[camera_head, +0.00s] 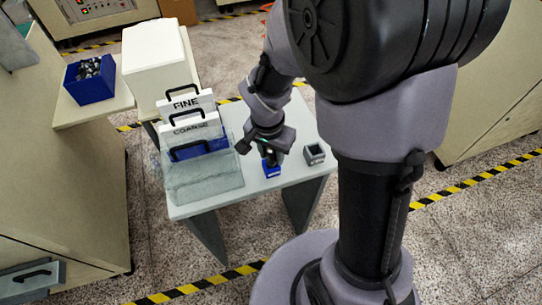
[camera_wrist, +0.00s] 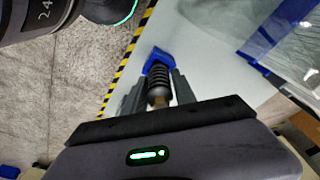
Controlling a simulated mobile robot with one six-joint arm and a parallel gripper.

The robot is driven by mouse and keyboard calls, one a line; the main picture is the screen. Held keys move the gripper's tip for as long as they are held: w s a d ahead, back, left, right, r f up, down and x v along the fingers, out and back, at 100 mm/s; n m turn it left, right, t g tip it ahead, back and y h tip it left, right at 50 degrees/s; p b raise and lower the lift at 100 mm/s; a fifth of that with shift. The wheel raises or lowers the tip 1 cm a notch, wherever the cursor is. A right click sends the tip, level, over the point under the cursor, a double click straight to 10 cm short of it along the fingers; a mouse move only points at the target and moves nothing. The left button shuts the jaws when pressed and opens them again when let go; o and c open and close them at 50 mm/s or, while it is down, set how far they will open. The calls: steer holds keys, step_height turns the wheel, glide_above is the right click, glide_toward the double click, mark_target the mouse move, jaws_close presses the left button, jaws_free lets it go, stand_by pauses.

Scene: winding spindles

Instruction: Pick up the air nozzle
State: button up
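The air nozzle (camera_wrist: 158,78), a dark ribbed piece with a brownish near end, stands in a blue holder (camera_wrist: 157,57) in the wrist view. The blue holder also shows on the table in the head view (camera_head: 271,169). My gripper (camera_wrist: 158,82) points down over the holder, with one grey finger on each side of the nozzle. The fingers are apart and look open; whether either touches the nozzle is hard to see. In the head view my gripper (camera_head: 269,153) hides most of the nozzle.
A small grey square box (camera_head: 314,153) stands right of the holder on the light table (camera_head: 222,208). At left is a clear bin (camera_head: 203,185) with panels marked FINE and COARSE. A blue box (camera_head: 90,83) of dark parts sits on a side ledge.

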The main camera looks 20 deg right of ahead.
jaws_close()
